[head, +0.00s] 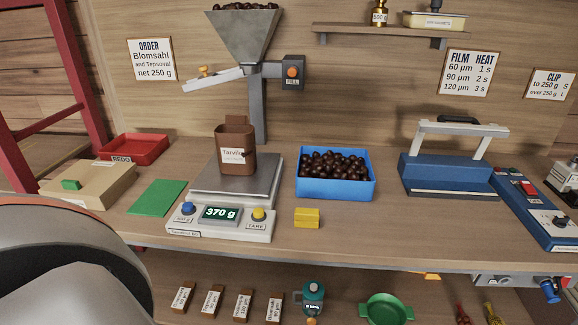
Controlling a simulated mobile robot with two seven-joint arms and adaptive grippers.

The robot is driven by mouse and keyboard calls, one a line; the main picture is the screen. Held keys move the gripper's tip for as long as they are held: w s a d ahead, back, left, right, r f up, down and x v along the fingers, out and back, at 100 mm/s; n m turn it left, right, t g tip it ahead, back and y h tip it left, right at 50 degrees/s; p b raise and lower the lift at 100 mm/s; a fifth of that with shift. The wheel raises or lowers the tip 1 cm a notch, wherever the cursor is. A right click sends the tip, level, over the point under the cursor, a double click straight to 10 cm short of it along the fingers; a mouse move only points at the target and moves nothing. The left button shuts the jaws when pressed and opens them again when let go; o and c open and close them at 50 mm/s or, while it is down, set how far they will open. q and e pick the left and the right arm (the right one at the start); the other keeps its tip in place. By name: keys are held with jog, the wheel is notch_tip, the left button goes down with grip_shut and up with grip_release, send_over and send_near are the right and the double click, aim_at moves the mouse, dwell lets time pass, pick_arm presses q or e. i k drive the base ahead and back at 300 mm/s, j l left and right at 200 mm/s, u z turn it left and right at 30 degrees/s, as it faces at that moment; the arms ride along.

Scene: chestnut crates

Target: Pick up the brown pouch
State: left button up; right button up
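The brown pouch (236,148) stands upright on the pan of the scale (228,200), under the hopper, in the head view. It has a white label whose text I can only partly read. The scale display reads 370 g. Whether anything lies inside the pouch is not clear. A large grey and dark rounded part of my own arm fills the lower left corner. Neither of my grippers is in view, and nothing touches the pouch.
A steel hopper (243,35) hangs above the pouch. A blue crate of chestnuts (335,190) stands right of the scale, with a yellow block (306,217) in front. A green mat (157,197), cardboard box (92,183) and red tray (133,150) lie left. A blue sealer (447,178) stands right.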

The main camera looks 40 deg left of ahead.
aim_at(235, 139)
jog(key=u, duration=1.55)
